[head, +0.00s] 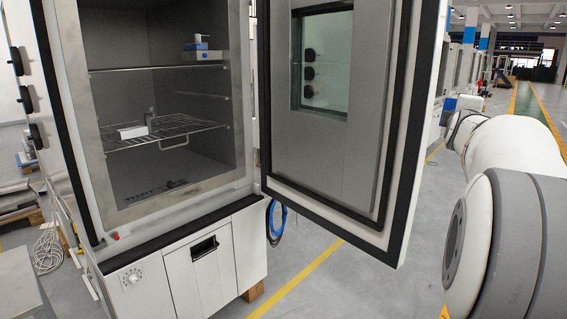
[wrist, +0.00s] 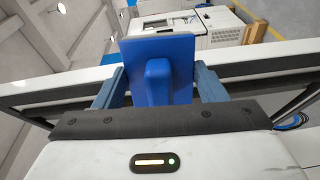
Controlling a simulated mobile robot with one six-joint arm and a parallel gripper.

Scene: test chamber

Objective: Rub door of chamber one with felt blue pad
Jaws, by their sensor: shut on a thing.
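The chamber door (head: 337,150) stands wide open in the head view, with its inner face, window and dark seal showing. In the wrist view, my gripper (wrist: 161,86) is shut on the blue felt pad (wrist: 158,52), with one finger at each side of its blue grip block. The pad is upright, its flat plate facing away from the wrist. A white edge with a dark strip (wrist: 265,65), probably the door, runs behind the fingers. I cannot tell whether the pad touches it. In the head view the gripper is not clearly visible; my arm reaches beside the door's right edge.
The open chamber (head: 160,100) has wire racks (head: 165,132) with small items on them. A blue hose (head: 276,222) hangs below the door. Cables (head: 47,250) lie on the floor at left. Floor with a yellow line (head: 295,283) is clear under the door.

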